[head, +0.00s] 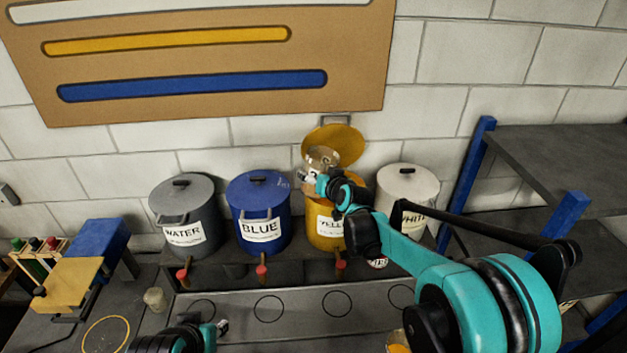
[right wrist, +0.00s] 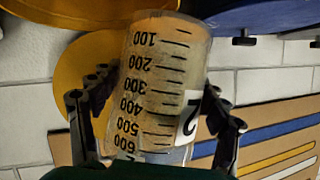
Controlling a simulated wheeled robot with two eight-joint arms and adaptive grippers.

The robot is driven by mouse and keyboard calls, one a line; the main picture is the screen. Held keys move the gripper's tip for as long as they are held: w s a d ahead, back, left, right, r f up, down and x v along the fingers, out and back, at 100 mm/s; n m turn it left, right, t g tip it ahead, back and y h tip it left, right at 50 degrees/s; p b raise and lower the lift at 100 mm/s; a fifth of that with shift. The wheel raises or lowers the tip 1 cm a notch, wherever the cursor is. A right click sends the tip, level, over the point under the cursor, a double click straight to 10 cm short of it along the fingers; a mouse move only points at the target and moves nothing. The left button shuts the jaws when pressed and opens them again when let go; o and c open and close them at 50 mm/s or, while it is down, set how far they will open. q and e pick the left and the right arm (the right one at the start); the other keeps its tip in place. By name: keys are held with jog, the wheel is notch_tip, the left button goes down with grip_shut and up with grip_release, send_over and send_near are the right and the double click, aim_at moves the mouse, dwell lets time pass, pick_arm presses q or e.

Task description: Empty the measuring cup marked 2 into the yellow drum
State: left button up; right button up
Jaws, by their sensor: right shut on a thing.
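My right gripper (head: 314,176) is at the yellow drum (head: 322,232), shut on a clear measuring cup (head: 322,157). In the right wrist view the cup (right wrist: 158,85) shows graduations and a 2 label, between both fingers (right wrist: 158,110). The marks read upside down there, as does the room behind, so the cup looks roughly upright with a slight tilt. Its fill level is unclear. The drum's round lid (head: 340,143) stands open behind the cup, and my right arm hides part of the drum. My left gripper (head: 220,327) is low in the head view, its fingers unclear.
The blue drum (head: 259,210), grey water drum (head: 187,215) and white drum (head: 408,190) have lids on. Red-handled taps (head: 262,272) hang below. A small cup (head: 155,299) stands at left, another with yellow contents (head: 397,346) at the bottom. A blue-framed shelf (head: 550,160) is at right.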

jog(key=shift+s, duration=0.1)
jog(key=shift+s+r+n+h+p, duration=0.2)
jog(key=shift+s+r+n, duration=0.15)
jog(key=shift+s, duration=0.3)
jog(key=shift+s+r+n+h+p, duration=0.15)
jog(key=shift+s+r+n, duration=0.15)
jog(key=shift+s, duration=0.3)
jog(key=shift+s+r+n+h+p, duration=0.2)
jog(key=shift+s+r+n, duration=0.15)
jog(key=shift+s, duration=0.3)
